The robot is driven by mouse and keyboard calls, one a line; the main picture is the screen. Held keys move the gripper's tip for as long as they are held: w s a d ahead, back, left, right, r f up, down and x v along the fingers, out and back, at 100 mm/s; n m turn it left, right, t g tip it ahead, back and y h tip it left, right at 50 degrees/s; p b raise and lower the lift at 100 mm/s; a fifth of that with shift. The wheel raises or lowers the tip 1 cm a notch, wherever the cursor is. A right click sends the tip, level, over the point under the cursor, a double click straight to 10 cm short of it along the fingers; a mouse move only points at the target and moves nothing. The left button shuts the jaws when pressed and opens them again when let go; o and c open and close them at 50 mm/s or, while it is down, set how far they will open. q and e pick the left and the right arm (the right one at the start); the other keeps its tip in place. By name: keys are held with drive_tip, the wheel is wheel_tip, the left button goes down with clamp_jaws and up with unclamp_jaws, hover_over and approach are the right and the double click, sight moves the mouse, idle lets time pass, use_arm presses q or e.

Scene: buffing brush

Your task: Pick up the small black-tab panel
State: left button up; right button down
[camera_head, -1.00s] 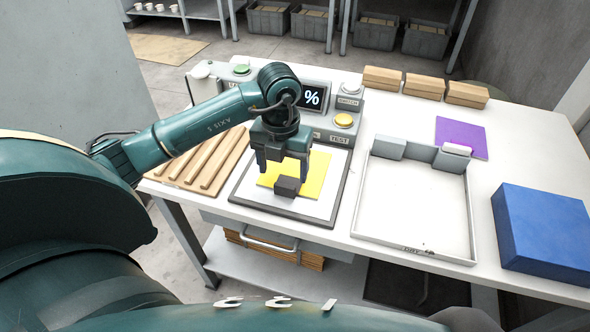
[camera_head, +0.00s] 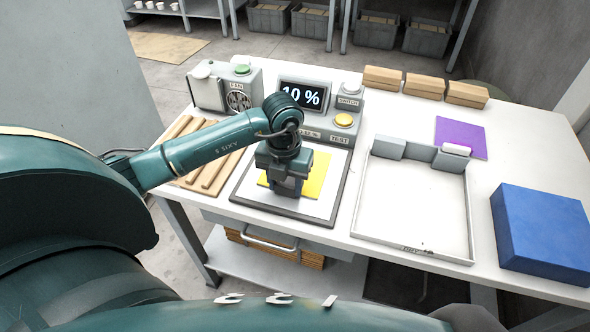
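The yellow panel (camera_head: 318,176) lies on the white plate (camera_head: 262,197) of a dark-framed test station. Its dark tab is now mostly or wholly hidden by my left gripper (camera_head: 289,191). My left gripper points down over the front middle of the panel, at the tab's place. Its fingers are dark and blend with the tab, so I cannot tell whether they are shut on it. My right gripper is not in view.
A display (camera_head: 303,96) behind reads 10 %. A fan box (camera_head: 225,90) stands left of it, a yellow button (camera_head: 344,120) right. A white tray (camera_head: 412,249), a purple sheet (camera_head: 460,137), a blue box (camera_head: 543,230) and wooden blocks (camera_head: 424,86) occupy the table's right.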

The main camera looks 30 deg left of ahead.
use_arm(q)
drive_tip(key=c, duration=0.5)
drive_tip(key=shift+r, duration=0.1)
drive_tip(key=shift+c, duration=0.2)
wheel_tip(320, 180, up, 10)
drive_tip(key=shift+b, duration=0.3)
